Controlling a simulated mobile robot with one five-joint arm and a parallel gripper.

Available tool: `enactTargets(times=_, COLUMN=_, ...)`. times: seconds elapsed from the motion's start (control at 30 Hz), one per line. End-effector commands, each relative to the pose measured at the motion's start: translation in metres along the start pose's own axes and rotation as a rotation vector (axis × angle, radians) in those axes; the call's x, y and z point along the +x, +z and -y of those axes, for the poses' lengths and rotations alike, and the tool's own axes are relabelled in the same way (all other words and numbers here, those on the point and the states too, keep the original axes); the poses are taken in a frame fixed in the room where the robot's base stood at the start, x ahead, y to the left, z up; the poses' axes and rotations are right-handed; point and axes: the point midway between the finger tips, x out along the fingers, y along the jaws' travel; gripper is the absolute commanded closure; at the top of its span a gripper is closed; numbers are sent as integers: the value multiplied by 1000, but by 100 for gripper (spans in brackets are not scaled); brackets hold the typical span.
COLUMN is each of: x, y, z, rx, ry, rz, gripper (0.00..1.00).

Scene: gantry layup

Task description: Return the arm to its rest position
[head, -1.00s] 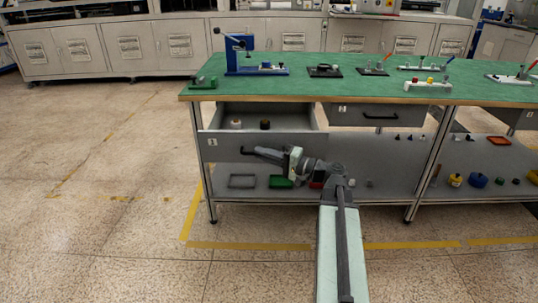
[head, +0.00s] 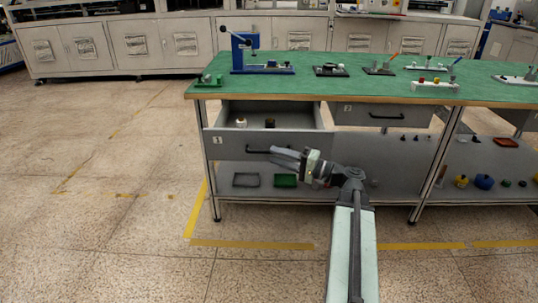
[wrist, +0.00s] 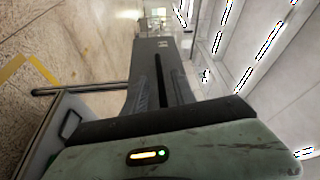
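My gripper (head: 276,154) is at the end of my arm, low in front of the workbench. It is in front of the open drawer marked 1 (head: 226,146), close to the right part of its dark handle (head: 256,149) in the head view. I cannot tell the exact gap to the handle. In the wrist view the grey fingers (wrist: 160,50) meet at their ends, with a narrow dark slit further back and nothing held between them.
The open drawer holds a white piece (head: 241,122) and a dark brown piece (head: 269,123). The green bench top (head: 320,88) carries several fixtures above. A lower shelf holds a grey tray (head: 246,180) and a green bin (head: 285,181). The floor at left is clear.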

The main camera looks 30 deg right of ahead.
Motion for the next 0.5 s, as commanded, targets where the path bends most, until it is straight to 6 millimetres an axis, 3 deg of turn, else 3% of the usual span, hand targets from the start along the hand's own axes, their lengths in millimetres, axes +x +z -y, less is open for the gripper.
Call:
enactTargets(times=0.2, x=-32, y=0, z=0, rx=0, ry=0, rz=0, gripper=68)
enactTargets(times=0.5, x=-36, y=1, z=0, rx=0, ry=-1, rz=2, gripper=68)
